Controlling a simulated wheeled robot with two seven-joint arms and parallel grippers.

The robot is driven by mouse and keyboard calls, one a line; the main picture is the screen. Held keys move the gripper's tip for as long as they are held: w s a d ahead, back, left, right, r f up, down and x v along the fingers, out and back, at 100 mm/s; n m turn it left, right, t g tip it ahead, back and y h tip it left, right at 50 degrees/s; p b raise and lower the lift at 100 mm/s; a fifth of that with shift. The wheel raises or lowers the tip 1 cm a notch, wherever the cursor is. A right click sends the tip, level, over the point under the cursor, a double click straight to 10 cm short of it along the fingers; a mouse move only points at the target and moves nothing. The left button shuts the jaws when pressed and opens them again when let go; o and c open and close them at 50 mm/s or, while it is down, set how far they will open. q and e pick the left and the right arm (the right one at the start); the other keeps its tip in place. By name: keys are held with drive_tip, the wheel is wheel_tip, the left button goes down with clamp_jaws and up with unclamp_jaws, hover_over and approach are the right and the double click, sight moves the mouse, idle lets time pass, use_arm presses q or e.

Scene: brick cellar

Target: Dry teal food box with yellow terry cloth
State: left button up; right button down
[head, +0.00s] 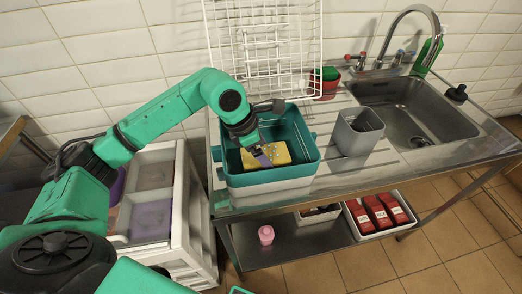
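The teal food box (236,182) stands open on the left end of the steel counter, with a pale lower part. The yellow terry cloth (279,151) is inside it, bunched up, with dark marks on its surface. My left gripper (262,157) reaches down into the box from the left. It appears shut on the cloth, with a purplish finger lying across the front of it; the far finger is hidden. The cloth's underside and most of the box floor are hidden. My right gripper is not in view.
A white wire rack (262,40) stands behind the box. A grey bin (358,132) stands to its right, before the sink (410,108) and tap (425,10). A red pot (326,84) is at the back. A white drawer unit (187,215) is left of the counter.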

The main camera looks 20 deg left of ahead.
sight(276, 146)
use_arm(q)
drive_tip(key=shift+w+d, duration=0.2)
drive_tip(key=shift+d, duration=0.3)
drive_tip(key=shift+w+d+f, duration=0.1)
drive_tip(key=shift+w+d, duration=0.35)
drive_tip(key=shift+w, duration=0.15)
drive_tip(key=shift+w+a, duration=0.15)
drive_tip(key=shift+w, duration=0.8)
wheel_tip(276, 146, up, 6)
drive_tip(key=p, duration=0.4)
drive_tip(key=shift+s, duration=0.1)
drive_tip(key=shift+r, duration=0.2)
wheel_tip(276, 146, up, 3)
drive_tip(key=shift+p, duration=1.1)
